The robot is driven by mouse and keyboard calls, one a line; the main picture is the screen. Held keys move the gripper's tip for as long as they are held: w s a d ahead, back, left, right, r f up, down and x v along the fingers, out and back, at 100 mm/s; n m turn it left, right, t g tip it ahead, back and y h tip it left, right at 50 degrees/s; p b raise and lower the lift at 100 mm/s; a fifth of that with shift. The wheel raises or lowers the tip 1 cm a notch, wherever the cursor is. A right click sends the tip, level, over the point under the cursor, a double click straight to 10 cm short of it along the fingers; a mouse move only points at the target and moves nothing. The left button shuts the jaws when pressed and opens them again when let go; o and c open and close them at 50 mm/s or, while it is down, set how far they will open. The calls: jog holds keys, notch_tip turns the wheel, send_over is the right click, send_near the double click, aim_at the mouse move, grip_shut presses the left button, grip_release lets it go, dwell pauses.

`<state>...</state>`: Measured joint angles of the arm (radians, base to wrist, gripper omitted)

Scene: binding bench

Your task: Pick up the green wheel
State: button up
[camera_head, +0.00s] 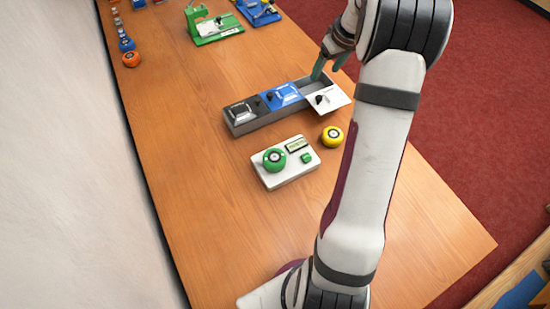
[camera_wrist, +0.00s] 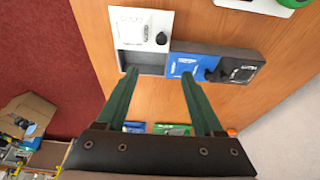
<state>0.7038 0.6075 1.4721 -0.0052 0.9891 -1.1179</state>
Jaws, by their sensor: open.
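The green wheel (camera_head: 275,160) sits on the left part of a white device (camera_head: 288,178) with a small display and a small green button. In the wrist view a green piece (camera_wrist: 291,2) on a white base shows cut off at the top right; it looks like the wheel. My gripper (camera_head: 328,65) is beyond the wheel, over the right end of a grey tray (camera_head: 262,122). In the wrist view my gripper (camera_wrist: 158,73) has its green fingers spread, with nothing between them.
The tray has a black lid (camera_head: 240,112), a blue lid (camera_head: 287,95) and a white lid (camera_head: 328,99) pulled off an empty-looking compartment. A yellow wheel (camera_head: 332,137) stands right of the device. Green (camera_head: 213,28) and blue (camera_head: 259,12) fixtures stand at the back. The near table is mostly clear.

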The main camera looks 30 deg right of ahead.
jog(key=o, duration=0.4)
notch_tip(320, 180, up, 4)
jog(key=n+g, duration=0.3)
jog(key=n, duration=1.5)
send_over(275, 157)
jog(key=w, duration=0.1)
jog(key=f, duration=1)
jog(key=s+f, duration=0.1)
jog(key=f, duration=0.4)
jog(key=shift+f, duration=0.15)
